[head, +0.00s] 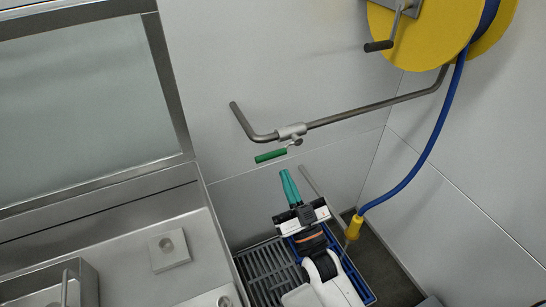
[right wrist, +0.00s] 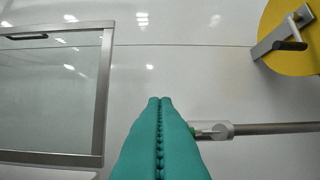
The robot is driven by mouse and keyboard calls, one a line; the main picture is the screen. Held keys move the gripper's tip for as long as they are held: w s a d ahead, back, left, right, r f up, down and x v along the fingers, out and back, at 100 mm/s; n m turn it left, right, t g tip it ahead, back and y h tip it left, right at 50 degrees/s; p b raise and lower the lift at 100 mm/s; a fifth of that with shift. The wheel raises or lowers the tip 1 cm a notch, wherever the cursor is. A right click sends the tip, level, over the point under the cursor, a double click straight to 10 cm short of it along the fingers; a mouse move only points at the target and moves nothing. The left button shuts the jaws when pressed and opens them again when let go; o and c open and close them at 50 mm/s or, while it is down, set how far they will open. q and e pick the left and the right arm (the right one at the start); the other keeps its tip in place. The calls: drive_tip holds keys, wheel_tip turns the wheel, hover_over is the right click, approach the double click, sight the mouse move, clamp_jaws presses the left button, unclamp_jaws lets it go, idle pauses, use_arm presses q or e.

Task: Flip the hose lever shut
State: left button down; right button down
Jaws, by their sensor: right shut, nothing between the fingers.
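The hose lever (head: 271,155) has a green grip and sits below a valve (head: 291,131) on a bent metal pipe (head: 372,110) at the wall. In the head view the lever lies nearly along the pipe, its grip pointing left. My right gripper (head: 288,172) has teal fingers, shut and empty, just below and right of the lever. In the right wrist view the shut fingers (right wrist: 160,101) cover most of the lever; the valve (right wrist: 215,130) shows right of them, with a sliver of green beside it. Whether the fingers touch the lever, I cannot tell. My left gripper is not in view.
A yellow hose reel (head: 425,35) with a crank is at the upper right. Its blue hose (head: 430,140) hangs to a yellow nozzle (head: 354,227) close to my right arm. A steel counter (head: 120,235) and a framed glass panel (head: 85,95) fill the left.

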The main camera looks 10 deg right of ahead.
sight(273, 155)
drive_tip(key=w+p, duration=0.1)
drive_tip(key=w, duration=0.1)
drive_tip(key=w+a+r+p, duration=0.1)
drive_tip(key=w, duration=0.4)
drive_tip(key=shift+w+a+r+p, duration=0.15)
drive_tip(key=shift+a+r+p, duration=0.1)
drive_tip(key=shift+r+p, duration=0.15)
drive_tip(key=shift+w+f, duration=0.1)
drive_tip(key=shift+f, duration=0.8)
drive_tip(key=shift+f+n+y, duration=0.3)
drive_tip(key=shift+n+y, duration=0.1)
drive_tip(key=shift+n, duration=0.2)
